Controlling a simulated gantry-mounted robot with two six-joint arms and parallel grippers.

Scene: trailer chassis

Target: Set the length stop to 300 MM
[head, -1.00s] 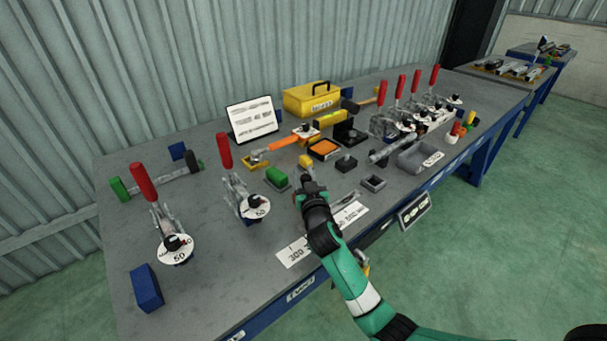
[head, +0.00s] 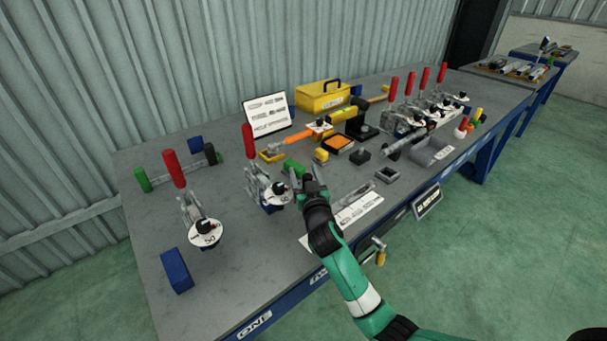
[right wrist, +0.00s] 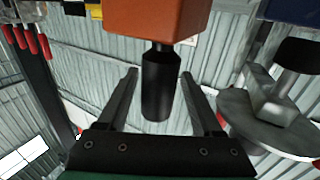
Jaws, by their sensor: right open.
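The white marked strip (head: 358,210) lies along the front of the bench, partly hidden behind my right arm. Its printed figures are too small to read surely. I cannot make out the length stop's setting. My left gripper is not in view.
Red-handled toggle clamps (head: 200,222) stand left, another (head: 265,185) close beside the gripper. A blue block (head: 176,270) lies at the front left. A yellow toolbox (head: 322,96) and a white sign (head: 267,116) stand behind. The bench's left front is mostly clear.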

